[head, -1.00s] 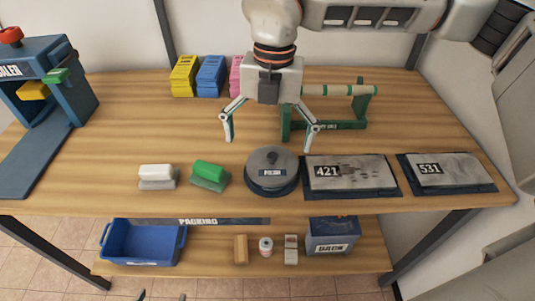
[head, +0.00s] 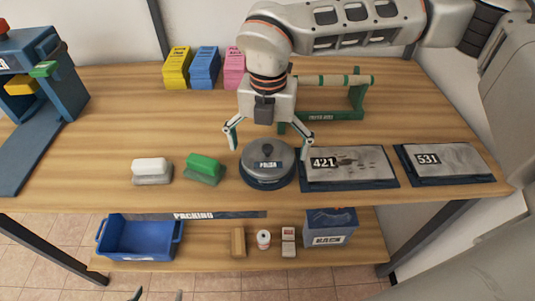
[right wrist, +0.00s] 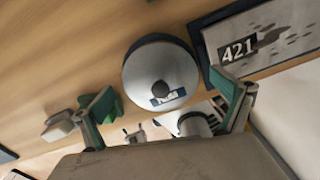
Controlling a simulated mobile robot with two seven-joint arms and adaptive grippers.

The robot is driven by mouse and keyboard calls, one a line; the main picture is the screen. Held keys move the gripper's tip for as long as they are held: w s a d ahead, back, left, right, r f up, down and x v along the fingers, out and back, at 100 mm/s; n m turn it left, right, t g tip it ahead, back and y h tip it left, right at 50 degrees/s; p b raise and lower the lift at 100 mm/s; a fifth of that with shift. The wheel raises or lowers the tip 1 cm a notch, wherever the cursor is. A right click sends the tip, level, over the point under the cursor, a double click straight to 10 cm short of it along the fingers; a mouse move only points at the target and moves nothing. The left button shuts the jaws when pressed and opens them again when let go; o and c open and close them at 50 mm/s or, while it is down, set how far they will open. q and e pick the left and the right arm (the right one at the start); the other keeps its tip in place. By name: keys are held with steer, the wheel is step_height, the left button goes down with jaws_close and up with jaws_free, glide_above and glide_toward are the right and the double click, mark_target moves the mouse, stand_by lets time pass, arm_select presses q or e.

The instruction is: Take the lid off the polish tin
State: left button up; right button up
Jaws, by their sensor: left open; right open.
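The round polish tin (head: 267,185) stands near the front edge of the table, with a dark base. Its grey lid (head: 254,163) is on it, with a dark knob and a label. In the right wrist view the lid (right wrist: 158,62) and its knob (right wrist: 161,89) show from above. My right gripper (head: 268,147) is open and empty, its fingers spread over the far part of the tin, above the lid. It also shows in the right wrist view (right wrist: 166,98). My left gripper (head: 157,295) is open; only its fingertips show at the bottom edge.
Plate 421 (head: 362,163) lies close right of the tin, plate 531 (head: 450,158) beyond it. A green brush (head: 203,166) and a white brush (head: 151,169) lie to the left. A green stand (head: 340,115) is behind. A blue bin (head: 140,238) is on the lower shelf.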

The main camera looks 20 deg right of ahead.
steer(key=shift+r, duration=0.1)
steer(key=c, duration=1.4)
steer(key=shift+s, duration=0.15)
steer(key=shift+c, duration=0.6)
